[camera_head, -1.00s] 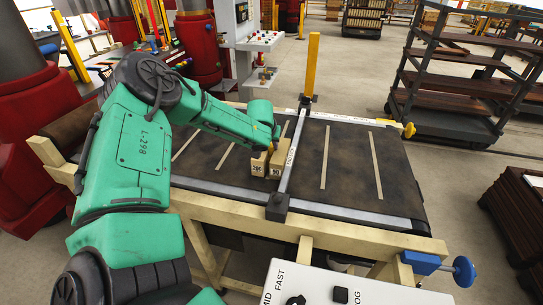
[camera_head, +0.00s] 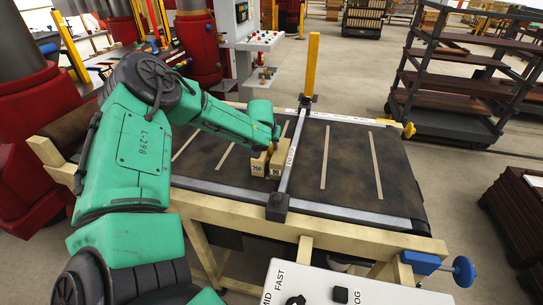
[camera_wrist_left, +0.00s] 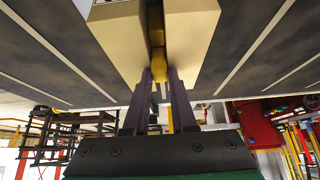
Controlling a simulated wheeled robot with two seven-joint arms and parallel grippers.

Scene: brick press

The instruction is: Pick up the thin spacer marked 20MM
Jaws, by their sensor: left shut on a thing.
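Two pale beige blocks stand side by side on the dark belt, left of the metal crossbar. The left block (camera_head: 257,169) has a dark number that looks like 200; the right block (camera_head: 277,168) has a number too small to read. Both show large in the left wrist view, the left one (camera_wrist_left: 118,38) and the right one (camera_wrist_left: 192,35). A narrow yellow piece (camera_wrist_left: 157,32) shows in the gap between them; I see no 20MM mark on it. My left gripper (camera_head: 270,143) reaches down at this gap. Its dark fingers (camera_wrist_left: 160,75) are shut on the yellow piece.
The metal crossbar (camera_head: 293,150) with a yellow upright post (camera_head: 312,65) lies just right of the blocks. The belt (camera_head: 350,165) beyond it is clear, with pale stripes. A control panel (camera_head: 345,285) and a blue knob (camera_head: 464,270) are at the near side.

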